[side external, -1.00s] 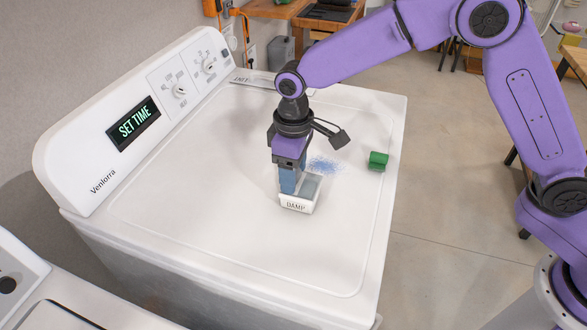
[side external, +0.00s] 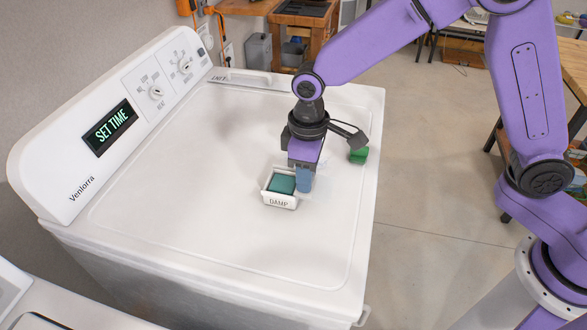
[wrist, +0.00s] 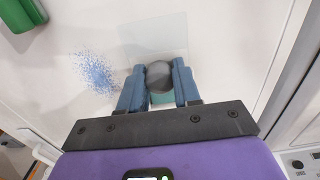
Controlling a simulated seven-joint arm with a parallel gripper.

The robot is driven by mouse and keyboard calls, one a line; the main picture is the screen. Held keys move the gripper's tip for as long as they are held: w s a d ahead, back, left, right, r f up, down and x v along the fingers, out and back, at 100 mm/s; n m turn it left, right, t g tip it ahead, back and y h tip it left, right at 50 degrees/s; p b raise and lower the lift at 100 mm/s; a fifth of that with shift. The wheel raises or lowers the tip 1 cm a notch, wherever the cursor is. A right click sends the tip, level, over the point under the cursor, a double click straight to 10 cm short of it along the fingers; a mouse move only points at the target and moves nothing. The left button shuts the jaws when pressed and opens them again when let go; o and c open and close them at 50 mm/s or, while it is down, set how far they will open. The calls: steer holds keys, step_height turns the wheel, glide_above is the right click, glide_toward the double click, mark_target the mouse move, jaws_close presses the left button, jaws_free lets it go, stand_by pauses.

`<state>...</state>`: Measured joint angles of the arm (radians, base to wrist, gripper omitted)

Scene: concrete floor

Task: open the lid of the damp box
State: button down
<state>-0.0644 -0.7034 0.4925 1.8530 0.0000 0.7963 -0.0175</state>
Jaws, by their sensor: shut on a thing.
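The damp box (side external: 280,203) is a small white open-topped box labelled DAMP on the white machine's top. Its teal inside shows in the side view. My gripper (side external: 304,184) is just right of the box, low over the machine top. In the wrist view its blue fingers (wrist: 159,85) are shut on a grey round knob (wrist: 159,74). A faint see-through pane (wrist: 155,35) shows beyond the fingers and looks like the lid. A teal patch shows just below the knob. The knob is hidden in the side view, and I cannot tell how the pane meets the box.
A green block (side external: 358,156) lies near the right edge of the machine top; it also shows in the wrist view (wrist: 22,14). Blue specks (wrist: 96,74) lie near the fingers. The control panel (side external: 110,128) stands along the left. The front of the top is clear.

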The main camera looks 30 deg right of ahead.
steer(key=c, duration=0.8)
jaws_free()
steer(key=shift+r, duration=0.1)
step_height(320, 180, up, 17)
steer(key=shift+r, duration=0.15)
steer(key=s+d+f+n, duration=0.1)
steer(key=s+d+f, duration=0.2)
steer(key=s+d, duration=0.4)
steer(key=s+d+f+n, duration=0.1)
steer(key=s+d+f, duration=0.2)
steer(key=s+d, duration=0.4)
steer(key=s+d+f+n, duration=0.1)
steer(key=s+d+f, duration=0.3)
steer(key=s+d, duration=0.3)
steer(key=shift+s+d+n, duration=0.2)
steer(key=shift+s+n, duration=0.1)
steer(key=shift+s, duration=1.1)
